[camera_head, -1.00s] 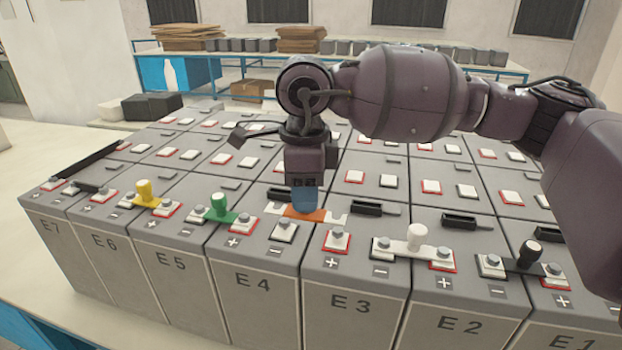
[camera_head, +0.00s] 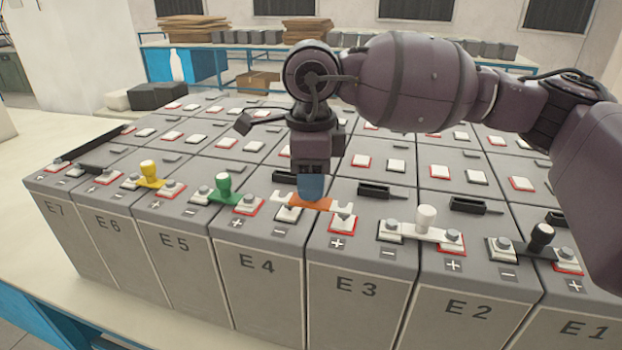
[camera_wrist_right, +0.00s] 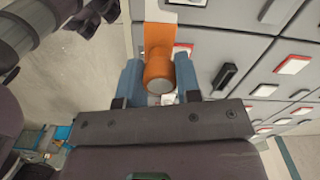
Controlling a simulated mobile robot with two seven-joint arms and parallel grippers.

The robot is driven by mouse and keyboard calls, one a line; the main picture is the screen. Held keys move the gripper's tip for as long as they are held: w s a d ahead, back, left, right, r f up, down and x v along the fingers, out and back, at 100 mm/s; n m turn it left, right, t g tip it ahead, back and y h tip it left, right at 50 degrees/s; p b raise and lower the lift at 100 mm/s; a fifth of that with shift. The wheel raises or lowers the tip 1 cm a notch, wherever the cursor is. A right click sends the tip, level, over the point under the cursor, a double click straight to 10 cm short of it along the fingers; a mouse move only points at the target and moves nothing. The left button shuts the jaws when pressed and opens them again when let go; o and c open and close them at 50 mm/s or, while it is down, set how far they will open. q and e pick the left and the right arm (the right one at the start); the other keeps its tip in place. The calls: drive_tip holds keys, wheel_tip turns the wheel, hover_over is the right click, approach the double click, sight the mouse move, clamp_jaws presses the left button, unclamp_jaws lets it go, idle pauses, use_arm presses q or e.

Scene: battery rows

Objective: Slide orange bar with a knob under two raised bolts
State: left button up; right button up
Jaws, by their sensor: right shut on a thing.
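My right gripper (camera_head: 311,198) is shut on the blue-sided grasp around the orange bar (camera_head: 322,203) at its knob. The orange knob (camera_wrist_right: 160,72) shows between the blue fingers in the right wrist view, with the bar (camera_wrist_right: 158,14) extending above it. The bar has pale forked ends. It lies across the seam between E4 and E3, just behind the E4 bolt terminal (camera_head: 289,215) and the E3 bolt terminal (camera_head: 342,223). Its right fork is close to the E3 bolt; I cannot tell whether it is under either bolt head. My left gripper is not seen.
A green-knobbed bar (camera_head: 223,186), a yellow one (camera_head: 150,174), a white one (camera_head: 426,219) and a black one (camera_head: 541,236) join neighbouring terminals. More battery rows extend behind.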

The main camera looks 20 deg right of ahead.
sight(311, 205)
drive_tip(key=shift+f+b, duration=1.8)
drive_tip(key=shift+f, duration=0.55)
drive_tip(key=shift+f, duration=0.1)
drive_tip(key=shift+w+d+b, duration=0.35)
drive_tip(key=shift+w+b, duration=0.05)
drive_tip(key=shift+w, duration=0.1)
drive_tip(key=shift+w+d+b, duration=0.35)
drive_tip(key=shift+w+d, duration=0.2)
drive_tip(key=shift+w, duration=0.25)
drive_tip(key=shift+w+d, duration=0.15)
drive_tip(key=shift+w, duration=0.05)
idle(0.6)
drive_tip(key=shift+f, duration=0.1)
idle(0.7)
drive_tip(key=o, duration=1)
